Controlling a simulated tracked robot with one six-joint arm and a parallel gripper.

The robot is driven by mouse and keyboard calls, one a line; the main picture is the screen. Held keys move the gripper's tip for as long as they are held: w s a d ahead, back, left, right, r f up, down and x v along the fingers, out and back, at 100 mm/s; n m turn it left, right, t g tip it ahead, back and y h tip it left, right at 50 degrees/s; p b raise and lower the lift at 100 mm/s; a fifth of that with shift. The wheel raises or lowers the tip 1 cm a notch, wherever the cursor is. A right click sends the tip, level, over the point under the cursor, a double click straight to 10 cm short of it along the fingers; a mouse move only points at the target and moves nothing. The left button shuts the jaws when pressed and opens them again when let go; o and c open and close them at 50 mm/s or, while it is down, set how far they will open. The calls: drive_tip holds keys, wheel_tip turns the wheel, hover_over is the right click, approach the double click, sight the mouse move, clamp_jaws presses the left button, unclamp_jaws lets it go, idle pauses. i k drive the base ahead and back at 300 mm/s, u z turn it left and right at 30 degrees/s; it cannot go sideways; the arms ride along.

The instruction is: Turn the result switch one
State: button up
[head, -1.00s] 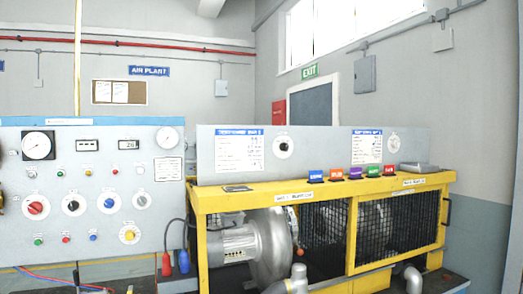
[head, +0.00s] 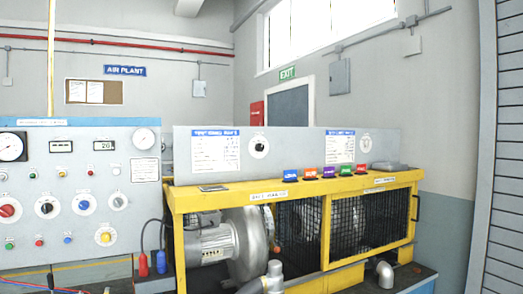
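A grey upright panel (head: 290,150) stands along the back of the yellow bench. On it is a round dial with a black knob (head: 259,147), right of a blue-headed white sheet (head: 216,150). A second round dial, paler (head: 366,144), sits near the panel's right end, beside another such sheet (head: 340,147). The lettering is too small to read, so I cannot tell for sure which dial is result switch one. My gripper does not show in the head view.
The yellow bench (head: 300,193) carries several coloured blocks and has a mesh-fronted lower part with a silver blower (head: 245,243). A control board (head: 80,170) with gauges and knobs stands at left. A slatted grey surface (head: 495,150) fills the right edge.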

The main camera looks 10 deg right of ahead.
sight(259, 147)
drive_tip(key=z, duration=0.05)
drive_tip(key=i, duration=1)
drive_tip(key=u, duration=0.05)
